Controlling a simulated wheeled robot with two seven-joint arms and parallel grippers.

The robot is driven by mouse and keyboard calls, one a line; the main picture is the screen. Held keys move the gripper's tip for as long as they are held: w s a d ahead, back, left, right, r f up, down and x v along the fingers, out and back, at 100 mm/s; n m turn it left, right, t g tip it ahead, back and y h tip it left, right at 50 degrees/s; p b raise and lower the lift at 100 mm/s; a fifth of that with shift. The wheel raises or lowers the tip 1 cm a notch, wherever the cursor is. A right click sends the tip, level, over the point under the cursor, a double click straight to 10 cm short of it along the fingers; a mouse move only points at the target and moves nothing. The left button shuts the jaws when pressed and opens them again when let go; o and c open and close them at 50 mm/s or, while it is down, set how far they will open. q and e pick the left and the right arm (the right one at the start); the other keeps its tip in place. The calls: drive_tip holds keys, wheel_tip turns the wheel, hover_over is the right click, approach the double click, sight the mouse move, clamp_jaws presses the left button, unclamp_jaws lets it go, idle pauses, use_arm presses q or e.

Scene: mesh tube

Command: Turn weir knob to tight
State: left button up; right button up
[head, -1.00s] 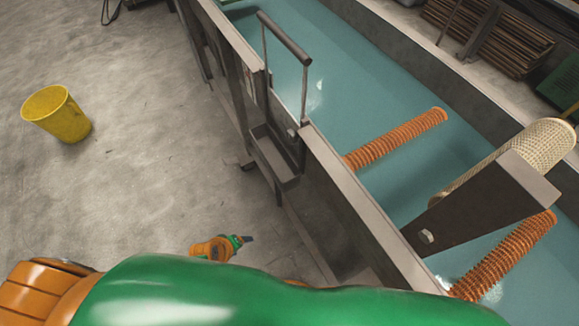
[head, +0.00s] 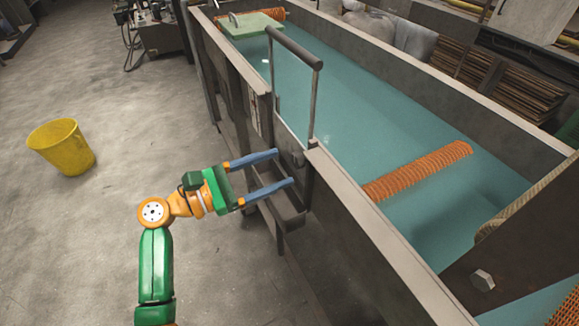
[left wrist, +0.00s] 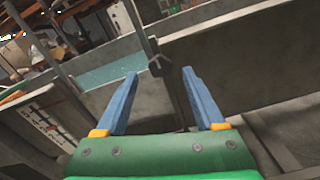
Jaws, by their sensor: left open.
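The weir knob (head: 298,158) is a small dark knob on the tank's side wall, by the foot of the weir's upright handle frame (head: 296,47). In the left wrist view the dark knob (left wrist: 159,66) shows straight ahead, between and beyond the fingertips. My left gripper (head: 284,167) is open and empty, its two blue fingers pointing at the knob from the left. It also shows in the left wrist view (left wrist: 160,75). A gap seems to remain between fingertips and knob; contact is not clear. My right gripper is not in view.
The water tank (head: 365,215) runs along the right, with an orange mesh tube (head: 418,171) in it. A grey trough (head: 284,208) hangs on the wall just below my fingers. A yellow bucket (head: 62,147) stands on open floor at left.

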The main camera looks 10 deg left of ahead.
sight(295, 163)
use_arm(q)
drive_tip(key=x, duration=0.4)
clamp_jaws()
drive_tip(key=m, duration=0.3)
drive_tip(key=shift+f, duration=0.1)
drive_tip(key=shift+m+b, duration=0.4)
drive_tip(key=shift+m, duration=1.5)
unclamp_jaws()
